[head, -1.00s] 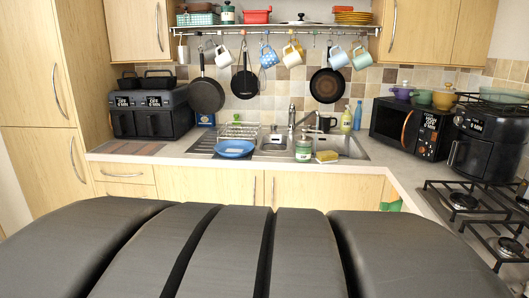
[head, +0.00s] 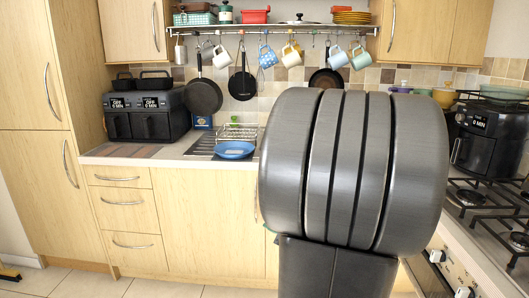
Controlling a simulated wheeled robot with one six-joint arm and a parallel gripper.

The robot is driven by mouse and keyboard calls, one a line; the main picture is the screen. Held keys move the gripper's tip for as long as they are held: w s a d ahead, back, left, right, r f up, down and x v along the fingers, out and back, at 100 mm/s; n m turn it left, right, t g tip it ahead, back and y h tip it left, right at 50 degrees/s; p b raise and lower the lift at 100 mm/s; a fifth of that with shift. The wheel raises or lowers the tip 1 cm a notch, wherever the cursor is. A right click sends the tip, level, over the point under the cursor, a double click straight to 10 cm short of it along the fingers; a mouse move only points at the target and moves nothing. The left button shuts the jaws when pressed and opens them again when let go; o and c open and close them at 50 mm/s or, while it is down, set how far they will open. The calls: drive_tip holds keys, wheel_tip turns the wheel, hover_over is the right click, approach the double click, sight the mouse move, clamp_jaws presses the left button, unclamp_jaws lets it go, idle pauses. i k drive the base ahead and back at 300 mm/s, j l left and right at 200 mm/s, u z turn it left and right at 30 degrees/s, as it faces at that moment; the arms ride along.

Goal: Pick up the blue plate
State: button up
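The blue plate (head: 235,149) lies on the metal draining board left of the sink, in front of a wire dish rack. It looks flat and upright, and no gripper touches it in view. A large dark grey ridged part of my own body fills the right middle of the head view. It hides the sink, the tap and much of the counter to the right of the plate. My gripper cannot be seen.
Mugs (head: 221,57) and black pans (head: 203,96) hang from a rail (head: 270,29) above the counter. A black double air fryer (head: 147,113) stands left of the draining board (head: 207,146). A gas hob (head: 490,200) is at right. The left counter front is clear.

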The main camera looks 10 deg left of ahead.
sight(230, 150)
drive_tip(key=i+j+z, duration=0.15)
drive_tip(key=j, duration=0.2)
drive_tip(key=i+j+z, duration=0.2)
drive_tip(key=j, duration=0.2)
drive_tip(key=i+j+z, duration=0.15)
drive_tip(key=j, duration=0.2)
drive_tip(key=j+z, duration=0.2)
drive_tip(key=j, duration=0.2)
drive_tip(key=i+j+z, duration=0.15)
drive_tip(key=j, duration=0.3)
drive_tip(key=i+j, duration=0.1)
drive_tip(key=j, duration=1.25)
drive_tip(key=i+z, duration=0.05)
drive_tip(key=i, duration=0.05)
